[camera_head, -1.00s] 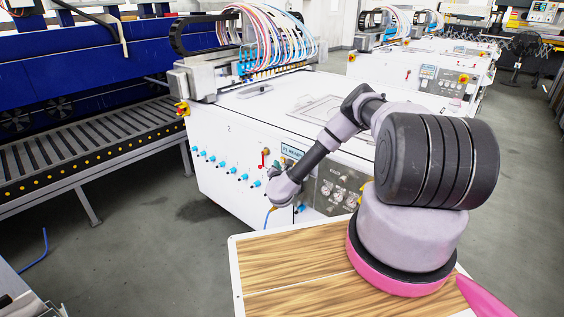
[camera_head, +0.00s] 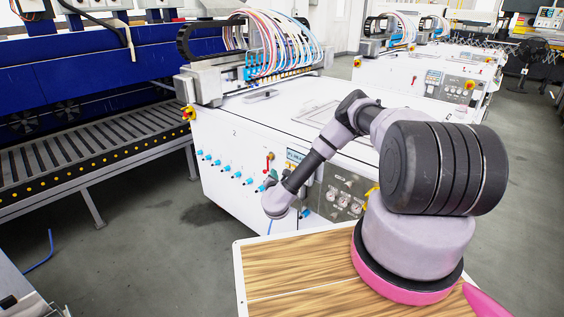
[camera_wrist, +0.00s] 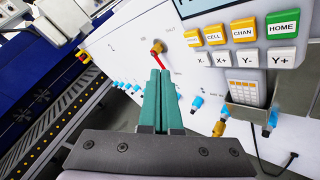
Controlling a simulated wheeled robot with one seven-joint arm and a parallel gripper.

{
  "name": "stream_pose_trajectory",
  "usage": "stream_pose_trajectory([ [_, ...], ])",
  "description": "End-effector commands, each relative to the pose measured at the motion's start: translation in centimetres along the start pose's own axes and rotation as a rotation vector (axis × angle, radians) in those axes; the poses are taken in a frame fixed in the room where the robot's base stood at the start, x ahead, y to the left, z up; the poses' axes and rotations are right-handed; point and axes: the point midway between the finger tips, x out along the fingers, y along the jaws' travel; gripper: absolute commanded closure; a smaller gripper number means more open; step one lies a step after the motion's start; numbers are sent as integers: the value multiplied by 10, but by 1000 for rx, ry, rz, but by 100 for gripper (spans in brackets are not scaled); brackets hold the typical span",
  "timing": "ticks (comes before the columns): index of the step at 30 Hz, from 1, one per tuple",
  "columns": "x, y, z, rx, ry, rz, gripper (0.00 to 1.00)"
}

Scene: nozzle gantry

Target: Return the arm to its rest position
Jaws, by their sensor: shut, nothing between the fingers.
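My gripper (camera_wrist: 162,104) shows in the wrist view with its two green fingers shut together and nothing between them. It points at the white front panel of the machine (camera_wrist: 140,35). A red lever with a brass knob (camera_wrist: 157,47) shows just beyond the fingertips; I cannot tell the exact gap between them. In the head view my arm reaches out and bends down toward the machine's front (camera_head: 240,155). The red lever (camera_head: 268,160) shows on that panel, close to my wrist.
Buttons, including a green HOME button (camera_wrist: 282,25), lie at the wrist view's upper right. Blue-capped fittings (camera_head: 226,168) line the panel. A roller conveyor (camera_head: 90,145) stands at the left. Open grey floor (camera_head: 150,255) lies in front of the conveyor.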

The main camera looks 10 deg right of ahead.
Motion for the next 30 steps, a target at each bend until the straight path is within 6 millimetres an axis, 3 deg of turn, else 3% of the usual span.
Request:
stream_pose_trajectory([
  [2,4,12,8,-5,-6,38,100],
  [5,12,47,31,-22,-17,153,100],
  [9,14,132,84,-86,-34,438,100],
  [13,-8,215,130,-180,-34,732,100],
  [18,-63,299,177,-348,-15,1083,100],
  [21,-103,333,199,-469,3,1269,100],
  [25,-159,362,222,-653,33,1485,100],
  [30,-229,373,247,-932,82,1715,100],
])
